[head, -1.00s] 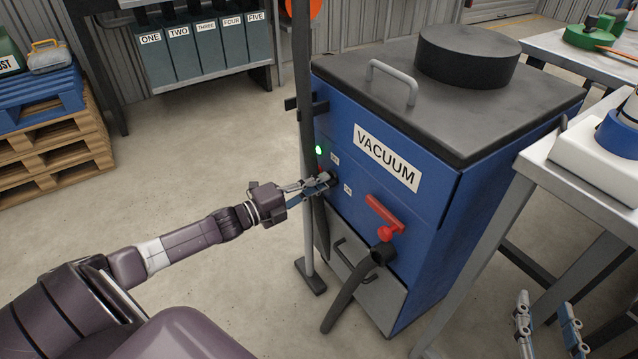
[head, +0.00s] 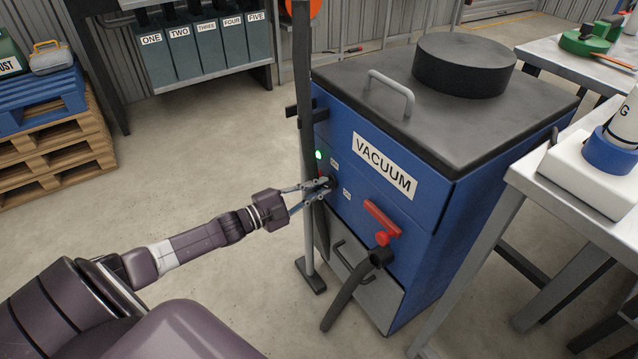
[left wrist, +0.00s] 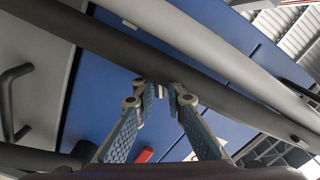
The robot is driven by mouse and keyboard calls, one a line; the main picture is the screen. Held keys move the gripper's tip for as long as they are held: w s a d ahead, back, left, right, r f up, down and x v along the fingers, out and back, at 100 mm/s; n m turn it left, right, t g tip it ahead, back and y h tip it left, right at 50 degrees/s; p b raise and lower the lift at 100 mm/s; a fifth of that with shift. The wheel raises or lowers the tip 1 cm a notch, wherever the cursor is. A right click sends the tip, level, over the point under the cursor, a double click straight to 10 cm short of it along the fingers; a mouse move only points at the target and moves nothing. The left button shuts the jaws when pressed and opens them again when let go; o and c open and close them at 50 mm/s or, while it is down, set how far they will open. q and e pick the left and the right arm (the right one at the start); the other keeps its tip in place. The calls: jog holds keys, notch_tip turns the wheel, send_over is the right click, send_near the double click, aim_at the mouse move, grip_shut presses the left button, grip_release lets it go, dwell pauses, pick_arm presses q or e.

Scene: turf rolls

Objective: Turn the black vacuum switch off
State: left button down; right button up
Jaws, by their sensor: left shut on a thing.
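The blue vacuum cabinet (head: 420,213) stands in the middle of the head view, with a VACUUM label on its front. The black switch (head: 333,182) sits low on the left of that front, between two small white labels, and is mostly hidden by my fingers. A green light (head: 319,155) above it is lit. My left gripper (head: 325,185) is shut on the black switch. My right gripper is out of view.
A grey upright pole (head: 303,130) and a dark hose stand close beside my left fingers. A red lever (head: 382,218) sits lower right on the cabinet. A metal table (head: 540,165) stands close on the right. The floor at left is open, up to the wooden pallets (head: 55,150).

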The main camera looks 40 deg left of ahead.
pick_arm(q)
jog(key=n+p, duration=0.1)
jog(key=n, duration=0.2)
jog(key=shift+n, duration=0.3)
jog(key=n+p, duration=0.1)
jog(key=n, duration=0.2)
jog(key=shift+n, duration=0.3)
jog(key=n, duration=0.4)
jog(key=shift+p, duration=0.4)
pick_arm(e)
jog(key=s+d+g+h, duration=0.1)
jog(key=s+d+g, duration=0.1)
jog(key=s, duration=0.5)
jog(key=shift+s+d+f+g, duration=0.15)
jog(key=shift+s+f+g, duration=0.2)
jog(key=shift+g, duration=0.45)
pick_arm(q)
jog(key=shift+f, duration=0.1)
jog(key=c, duration=2)
grip_release()
jog(key=shift+o, duration=0.2)
jog(key=shift+s, duration=0.1)
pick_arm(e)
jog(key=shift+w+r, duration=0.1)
